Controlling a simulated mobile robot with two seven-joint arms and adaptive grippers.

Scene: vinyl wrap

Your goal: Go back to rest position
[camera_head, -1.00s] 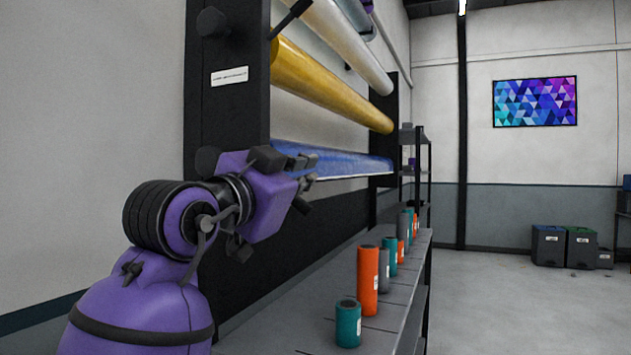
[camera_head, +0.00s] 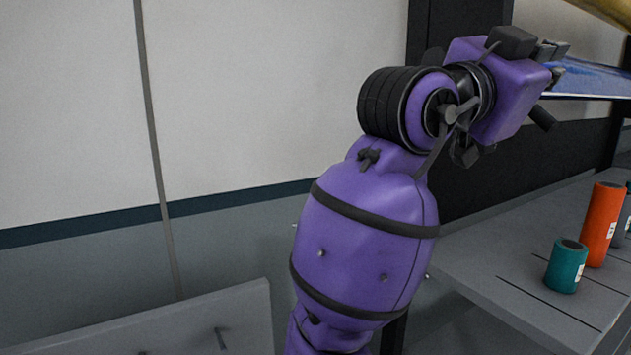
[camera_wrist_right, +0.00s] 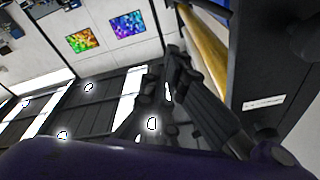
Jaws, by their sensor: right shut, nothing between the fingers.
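My purple right arm rises through the middle of the head view. Its wrist is bent to the right, and my right gripper (camera_head: 556,50) shows only as small dark finger parts beyond the purple wrist housing. It is shut and empty, in front of the blue vinyl roll (camera_head: 595,80); I cannot tell whether it touches the roll. In the right wrist view the dark fingers of my right gripper (camera_wrist_right: 176,58) point up, close to the black rack upright. My left gripper is not in view.
A grey shelf (camera_head: 500,262) below the roll holds a teal roll (camera_head: 567,266) and an orange roll (camera_head: 602,224). A black rack upright (camera_head: 470,185) stands behind my arm. A yellow roll (camera_wrist_right: 205,50) runs beside the gripper. A grey panel (camera_head: 235,310) is at lower left.

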